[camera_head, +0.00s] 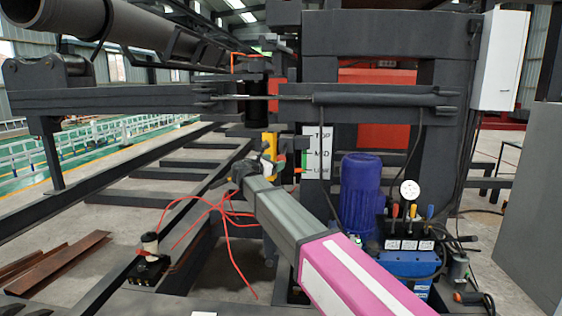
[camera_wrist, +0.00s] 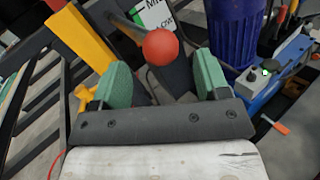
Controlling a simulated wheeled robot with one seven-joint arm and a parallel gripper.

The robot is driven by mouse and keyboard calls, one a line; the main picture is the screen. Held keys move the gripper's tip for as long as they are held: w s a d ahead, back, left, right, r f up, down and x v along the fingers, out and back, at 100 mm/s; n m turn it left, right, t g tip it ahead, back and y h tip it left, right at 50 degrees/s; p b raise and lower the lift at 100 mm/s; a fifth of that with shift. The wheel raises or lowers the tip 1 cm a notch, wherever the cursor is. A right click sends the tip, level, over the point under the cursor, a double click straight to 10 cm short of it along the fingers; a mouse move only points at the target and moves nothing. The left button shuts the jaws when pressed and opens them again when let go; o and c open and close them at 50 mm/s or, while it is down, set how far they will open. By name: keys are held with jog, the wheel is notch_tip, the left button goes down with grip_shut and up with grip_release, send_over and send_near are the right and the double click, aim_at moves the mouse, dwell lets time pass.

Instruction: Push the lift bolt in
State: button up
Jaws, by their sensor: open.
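In the wrist view a red ball knob (camera_wrist: 160,46) on a dark rod, which I take to be the lift bolt's handle, shows between my green fingertips. My gripper (camera_wrist: 161,64) is open, with one green pad on each side of the knob. I see gaps beside the knob and cannot tell how deep it sits between the pads. In the head view my gripper (camera_head: 272,162) is beside the yellow post (camera_head: 268,146) and left of the TOP/MID/LOW sign (camera_head: 316,152). The bolt's seat is hidden.
A blue motor (camera_head: 361,195) and a hydraulic unit with levers (camera_head: 408,213) stand right of my arm. A long dark beam with a cylinder (camera_head: 375,98) crosses above. Red loose wires (camera_head: 224,215) hang below my wrist. Dark floor rails run at left.

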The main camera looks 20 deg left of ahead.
aim_at(278, 160)
jog(key=shift+x, duration=2.45)
